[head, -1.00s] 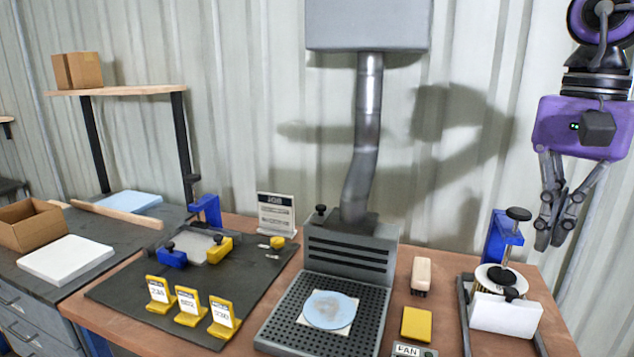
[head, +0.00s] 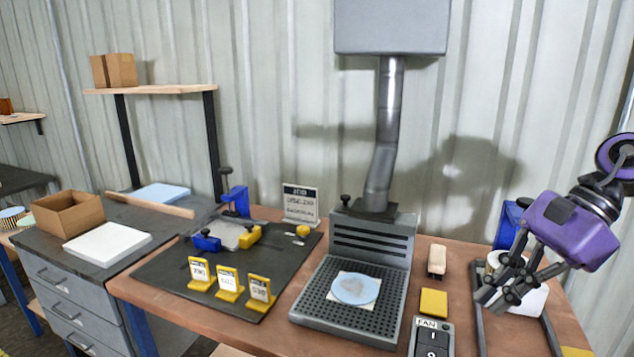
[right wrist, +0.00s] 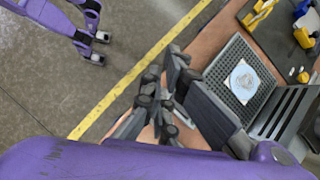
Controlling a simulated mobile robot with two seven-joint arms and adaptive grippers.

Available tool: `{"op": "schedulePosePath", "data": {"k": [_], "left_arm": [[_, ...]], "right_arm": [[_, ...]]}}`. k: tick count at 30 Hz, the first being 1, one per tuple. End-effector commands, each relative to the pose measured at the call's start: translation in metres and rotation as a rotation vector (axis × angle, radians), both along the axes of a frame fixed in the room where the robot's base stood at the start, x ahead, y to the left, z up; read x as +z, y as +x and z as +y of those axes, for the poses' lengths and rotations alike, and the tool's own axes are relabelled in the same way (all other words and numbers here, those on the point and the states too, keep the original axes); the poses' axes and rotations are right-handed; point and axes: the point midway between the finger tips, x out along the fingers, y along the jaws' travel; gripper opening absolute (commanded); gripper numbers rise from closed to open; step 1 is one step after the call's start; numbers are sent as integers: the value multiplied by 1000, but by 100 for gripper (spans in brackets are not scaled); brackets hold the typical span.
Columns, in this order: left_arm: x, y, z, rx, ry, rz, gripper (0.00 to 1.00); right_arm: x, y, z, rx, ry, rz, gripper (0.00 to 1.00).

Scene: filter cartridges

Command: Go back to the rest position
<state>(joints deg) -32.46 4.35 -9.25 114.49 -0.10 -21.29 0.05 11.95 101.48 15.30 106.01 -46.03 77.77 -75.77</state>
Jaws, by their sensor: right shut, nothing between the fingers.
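My right gripper (head: 492,297), purple with dark grey fingers, is at the right of the head view. Its fingers are shut with nothing between them and point down and left. They appear in front of a dark-railed fixture (head: 477,325) and partly hide the white block (head: 533,300) in it. I cannot tell the gap between them. The same gripper (right wrist: 160,100) shows in the right wrist view, past its purple body.
A grey fume extractor with a perforated bed (head: 320,309) holds a blue-white disc (head: 356,289). A yellow pad (head: 434,302) and a fan switch box (head: 431,340) lie to its right. Several yellow label stands (head: 229,287) stand on the dark mat (head: 165,273). An open carton (head: 68,213) stands farther left.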

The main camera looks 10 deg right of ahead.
Motion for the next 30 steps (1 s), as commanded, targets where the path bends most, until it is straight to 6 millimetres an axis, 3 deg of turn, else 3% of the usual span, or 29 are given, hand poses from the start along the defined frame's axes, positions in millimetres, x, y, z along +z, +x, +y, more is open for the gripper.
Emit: {"op": "schedulePosePath", "data": {"k": [7, 14, 19, 23, 24, 27, 30], "left_arm": [[9, 2, -3, -2, -6, 0, 40], [18, 0, -2, -1, -7, 0, 40], [28, 7, -6, -5, -14, -17, 40], [33, 11, -6, -6, -14, -23, 40], [34, 11, -6, -7, -15, -23, 40], [37, 12, -6, -8, -15, -26, 40], [40, 12, -6, -8, -15, -28, 40]], "right_arm": [[-75, 11, 28, -579, 618, 297, 0], [-157, 10, 14, -1216, 1181, 724, 0], [-243, -22, -2, -1693, 1570, 1109, 0], [-318, -70, 3, -2048, 1851, 1438, 0], [-340, -88, 9, 1970, -1770, -1414, 0], [-389, -134, 35, 1701, -1510, -1290, 0], [-422, -174, 67, 1487, -1306, -1185, 0]]}}
